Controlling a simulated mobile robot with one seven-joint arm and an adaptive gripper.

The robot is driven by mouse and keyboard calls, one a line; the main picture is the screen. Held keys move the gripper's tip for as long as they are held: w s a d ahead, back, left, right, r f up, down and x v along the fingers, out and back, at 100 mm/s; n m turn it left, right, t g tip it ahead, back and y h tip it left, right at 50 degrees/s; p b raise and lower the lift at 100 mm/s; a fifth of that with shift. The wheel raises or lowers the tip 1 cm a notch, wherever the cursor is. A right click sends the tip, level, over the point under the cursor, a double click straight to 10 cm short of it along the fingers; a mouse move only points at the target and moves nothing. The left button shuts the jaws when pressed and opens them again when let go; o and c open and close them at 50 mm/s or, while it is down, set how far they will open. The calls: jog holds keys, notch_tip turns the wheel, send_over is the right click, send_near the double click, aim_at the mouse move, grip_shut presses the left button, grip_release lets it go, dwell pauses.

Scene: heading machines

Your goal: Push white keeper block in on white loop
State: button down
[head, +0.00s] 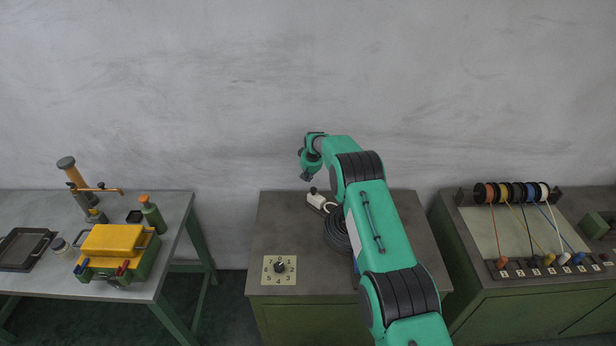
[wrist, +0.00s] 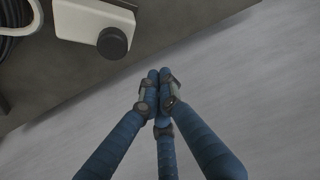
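On the right bench, a white cord (head: 556,228) runs from the white spool (head: 542,190) at the back down to a small white block (head: 564,258) in the front row of coloured blocks. I take these for the white loop and its keeper block; how far in the block sits is too small to tell. My gripper (head: 306,178) is over the back of the middle cabinet, well left of the white block. In the wrist view its blue fingers (wrist: 157,78) meet at the tips with nothing visible between them. The wrist view does not show the white block.
Below my gripper, a white device with a black knob (wrist: 90,22) sits beside a black coil (head: 336,232) on the middle cabinet (head: 270,225). A numbered dial (head: 279,269) is at its front. The left table (head: 180,225) holds a yellow-topped box (head: 112,241).

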jog(key=shift+s+d+p, duration=0.25)
jog(key=shift+s+d, duration=0.05)
jog(key=shift+s, duration=0.5)
jog(key=shift+s+d+p, duration=0.2)
jog(key=shift+s+d, duration=0.05)
jog(key=shift+s, duration=0.55)
jog(key=shift+s+d+f+b, duration=0.1)
jog(key=shift+s+d+b, duration=1.25)
jog(key=shift+s+d, duration=0.7)
jog(key=shift+w, duration=0.1)
jog(key=shift+w+a+b, duration=0.65)
jog(key=shift+w+b, duration=0.75)
jog(key=shift+w, duration=0.5)
notch_tip(320, 180, up, 10)
send_over(319, 196)
jog(key=shift+w+b, duration=0.25)
jog(key=shift+b, duration=0.05)
